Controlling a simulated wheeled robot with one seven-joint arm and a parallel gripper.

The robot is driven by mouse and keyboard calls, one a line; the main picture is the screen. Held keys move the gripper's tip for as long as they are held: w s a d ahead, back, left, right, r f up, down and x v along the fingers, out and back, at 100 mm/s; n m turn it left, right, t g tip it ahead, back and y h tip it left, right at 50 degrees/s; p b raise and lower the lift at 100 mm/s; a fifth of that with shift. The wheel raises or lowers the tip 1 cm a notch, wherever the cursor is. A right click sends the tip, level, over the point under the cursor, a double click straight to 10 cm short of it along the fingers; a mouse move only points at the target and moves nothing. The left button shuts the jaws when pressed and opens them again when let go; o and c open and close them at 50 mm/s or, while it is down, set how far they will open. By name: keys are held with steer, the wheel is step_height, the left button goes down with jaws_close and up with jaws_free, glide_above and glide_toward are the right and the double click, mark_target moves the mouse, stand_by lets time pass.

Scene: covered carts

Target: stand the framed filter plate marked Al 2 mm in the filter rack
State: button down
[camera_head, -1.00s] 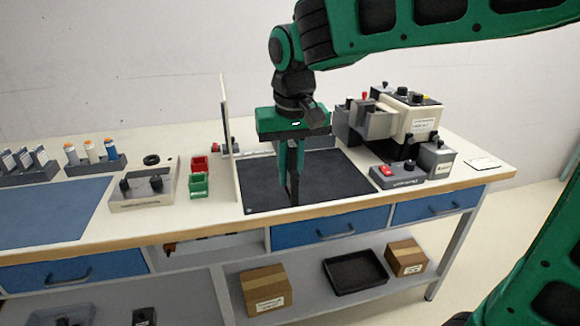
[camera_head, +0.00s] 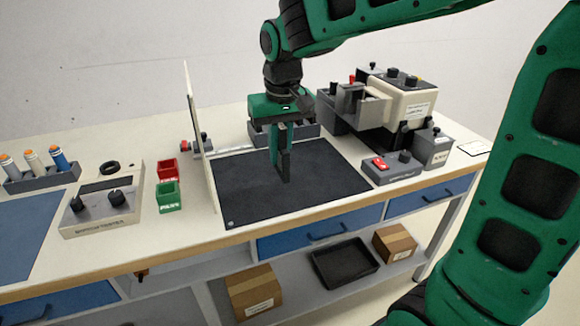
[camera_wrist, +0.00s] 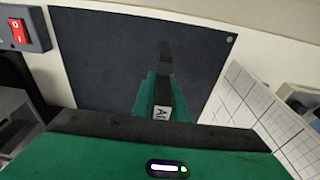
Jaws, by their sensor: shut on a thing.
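My gripper (camera_head: 284,176) is shut on the framed filter plate, seen nearly edge-on as a thin dark piece between the fingers (camera_head: 286,163), above the black mat. In the wrist view the plate (camera_wrist: 161,112) shows a white label reading "Al"; the rest of the label is hidden. A low grey rack-like holder (camera_head: 311,132) stands behind my gripper at the back of the mat, partly hidden by it. I cannot tell for sure that it is the filter rack. The plate is apart from it.
The black mat (camera_head: 240,193) is otherwise clear. A thin upright white panel (camera_head: 198,140) borders it on the left. At right stand a cream and grey machine (camera_head: 410,98) and a switch box (camera_head: 391,168).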

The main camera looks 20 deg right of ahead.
steer(key=shift+w+d+f, duration=0.4)
steer(key=shift+d+f, duration=0.35)
steer(key=shift+f, duration=0.45)
steer(key=shift+w+d+f, duration=0.45)
steer(key=shift+d+f, duration=0.25)
steer(key=shift+f, duration=0.45)
steer(key=shift+w+d+f, duration=0.4)
steer(key=shift+d+f, duration=0.35)
steer(key=shift+f, duration=0.45)
steer(key=c, duration=1.8)
jaws_free()
steer(key=shift+o, duration=0.2)
step_height(320, 180, up, 12)
steer(key=s, duration=0.1)
steer(key=shift+s, duration=0.4)
